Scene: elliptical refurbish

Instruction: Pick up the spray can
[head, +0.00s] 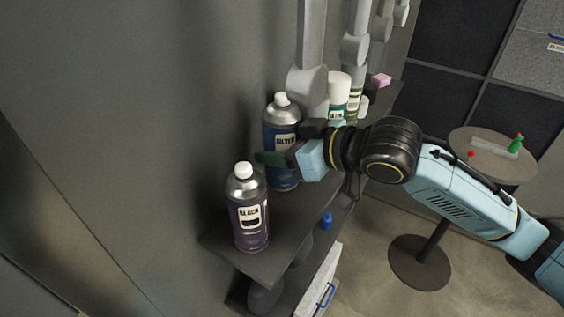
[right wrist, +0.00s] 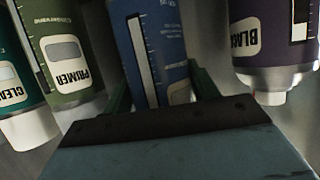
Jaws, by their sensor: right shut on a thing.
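Several spray cans stand along a dark wall shelf. The blue spray can (head: 281,133), with a white cap and a label that seems to read SILVER, stands between the others in the head view. My right gripper (head: 276,158) reaches it from the right and is shut on it. In the right wrist view the blue can (right wrist: 150,50) sits between the green fingers of the right gripper (right wrist: 160,92). The can looks upright; whether its base touches the shelf is hard to tell. My left gripper is not in view.
A purple BLACK can (head: 248,210) stands at the shelf's near end, close to the gripper. A white-capped can (head: 339,92) stands behind. The shelf (head: 285,232) is against a grey wall. A round table (head: 500,172) holds small items at right.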

